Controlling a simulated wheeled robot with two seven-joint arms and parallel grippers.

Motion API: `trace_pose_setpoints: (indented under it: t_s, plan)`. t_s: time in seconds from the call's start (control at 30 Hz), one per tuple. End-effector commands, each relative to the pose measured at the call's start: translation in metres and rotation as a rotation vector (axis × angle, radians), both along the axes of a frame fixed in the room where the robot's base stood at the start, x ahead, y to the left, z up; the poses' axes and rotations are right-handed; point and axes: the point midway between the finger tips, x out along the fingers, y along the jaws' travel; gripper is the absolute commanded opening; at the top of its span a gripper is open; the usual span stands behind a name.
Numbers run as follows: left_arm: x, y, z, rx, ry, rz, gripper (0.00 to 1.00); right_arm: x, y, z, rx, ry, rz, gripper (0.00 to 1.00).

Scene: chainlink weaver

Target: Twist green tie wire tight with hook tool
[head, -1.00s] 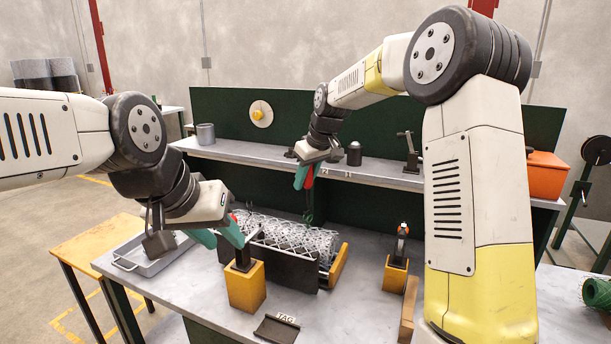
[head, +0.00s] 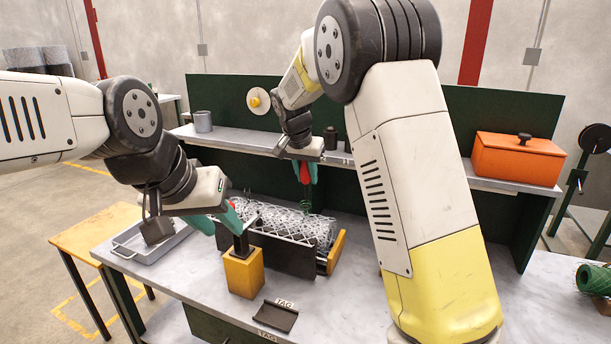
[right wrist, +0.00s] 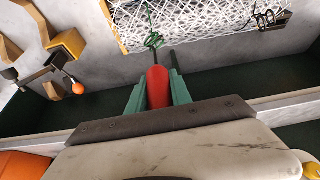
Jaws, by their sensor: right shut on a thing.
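My right gripper (head: 305,172) is shut on the red handle of the hook tool (right wrist: 158,88), which points down toward the mesh. The green tie wire (right wrist: 153,41) shows as loops around the tool's hook end; it is small in the head view (head: 305,207). The wire is at the edge of the white chainlink mesh (head: 285,222), which lies in a dark holder (head: 282,255). My left gripper (head: 217,220) is at the mesh's left end, its green fingers apart, beside a black post on a yellow block (head: 243,272). A small red part beside it is unclear.
A grey shelf (head: 245,140) with a cup (head: 203,121) runs behind the mesh. An orange box (head: 516,158) stands on its right. A grey tray (head: 150,245) is at the bench's left. A TAG plate (head: 276,315) lies in front. My right arm hides the bench's right middle.

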Motion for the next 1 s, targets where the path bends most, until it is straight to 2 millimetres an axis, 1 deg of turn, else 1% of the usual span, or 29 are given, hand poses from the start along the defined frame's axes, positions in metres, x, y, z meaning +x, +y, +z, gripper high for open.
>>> trace_pose_setpoints:
  t_s: [0.4, 0.5, 0.7, 0.8, 0.97, 1.0]
  plan:
    - [0.0, 0.0, 0.0, 0.0, 0.0, 0.0, 0.36, -0.003, -0.005, 0.0, -0.002, -0.005, -0.698, 0.0]
    - [0.0, 0.0, 0.0, 0.0, 0.0, 0.0, 0.36, -0.005, -0.006, 0.0, 0.0, -0.003, -0.835, 0.0]
    - [0.0, 0.0, 0.0, 0.0, 0.0, 0.0, 0.36, -0.007, -0.007, 0.0, 0.0, -0.003, -1.05, 0.0]
    - [0.0, 0.0, 0.0, 0.0, 0.0, 0.0, 0.36, -0.008, -0.008, -0.001, 0.0, -0.003, -1.142, 0.0]
    - [0.0, 0.0, 0.0, 0.0, 0.0, 0.0, 0.36, -0.009, -0.007, 0.001, 0.004, 0.0, -0.97, 0.0]
    - [0.0, 0.0, 0.0, 0.0, 0.0, 0.0, 0.36, -0.007, -0.007, 0.004, 0.005, -0.001, -0.954, 0.0]
